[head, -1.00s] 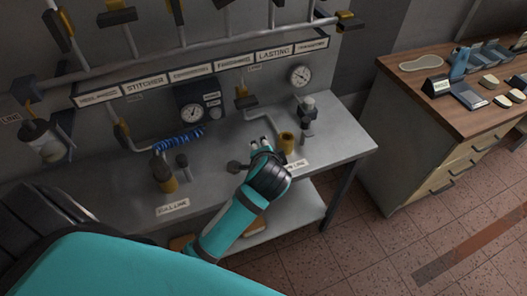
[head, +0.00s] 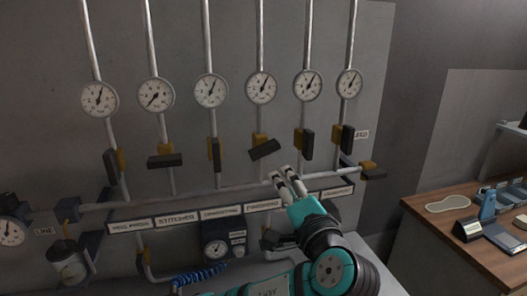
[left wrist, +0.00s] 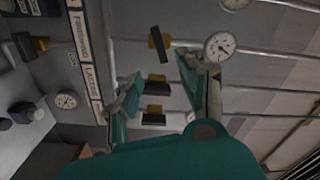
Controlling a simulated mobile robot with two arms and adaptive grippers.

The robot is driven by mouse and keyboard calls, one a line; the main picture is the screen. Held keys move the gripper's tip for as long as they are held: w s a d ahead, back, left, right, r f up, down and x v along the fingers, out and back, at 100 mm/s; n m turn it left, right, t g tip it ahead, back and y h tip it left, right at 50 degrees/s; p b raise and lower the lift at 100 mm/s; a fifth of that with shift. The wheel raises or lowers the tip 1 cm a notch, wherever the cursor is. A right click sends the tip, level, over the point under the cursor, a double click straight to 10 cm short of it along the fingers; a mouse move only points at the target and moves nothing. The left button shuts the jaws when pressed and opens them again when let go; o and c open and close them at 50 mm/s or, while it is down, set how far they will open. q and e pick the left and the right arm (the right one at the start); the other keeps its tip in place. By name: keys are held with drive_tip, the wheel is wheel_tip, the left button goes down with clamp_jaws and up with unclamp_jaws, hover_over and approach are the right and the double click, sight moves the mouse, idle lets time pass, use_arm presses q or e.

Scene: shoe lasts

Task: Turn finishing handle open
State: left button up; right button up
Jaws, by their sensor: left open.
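The finishing handle (head: 264,150) is a black lever on a yellow valve, fourth from the left in the row, above the FINISHING label (head: 262,207). It sits tilted across its pipe. It also shows in the left wrist view as a slanted black bar (left wrist: 161,44). My left gripper (head: 284,173) is open and empty, just below and right of this handle in the head view. In the left wrist view its two fingers (left wrist: 160,68) are spread, with the finishing handle beyond their tips. I see no contact. My right gripper is out of view.
Neighbouring handles are close: an upright one (head: 307,145) to the right and another (head: 215,152) to the left. A horizontal pipe (head: 235,189) runs below the valves. The finishing gauge (head: 262,87) is above. A wooden-topped cabinet (head: 450,240) stands at right.

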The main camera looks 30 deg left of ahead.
sight(264, 153)
use_arm(q)
drive_tip(key=p+x, duration=0.6)
drive_tip(key=x, duration=1)
drive_tip(key=shift+w+a, duration=0.2)
drive_tip(key=shift+w, duration=0.05)
drive_tip(key=shift+w+a+f, duration=0.1)
drive_tip(key=shift+w+a, duration=0.15)
drive_tip(key=shift+a, duration=0.05)
clamp_jaws()
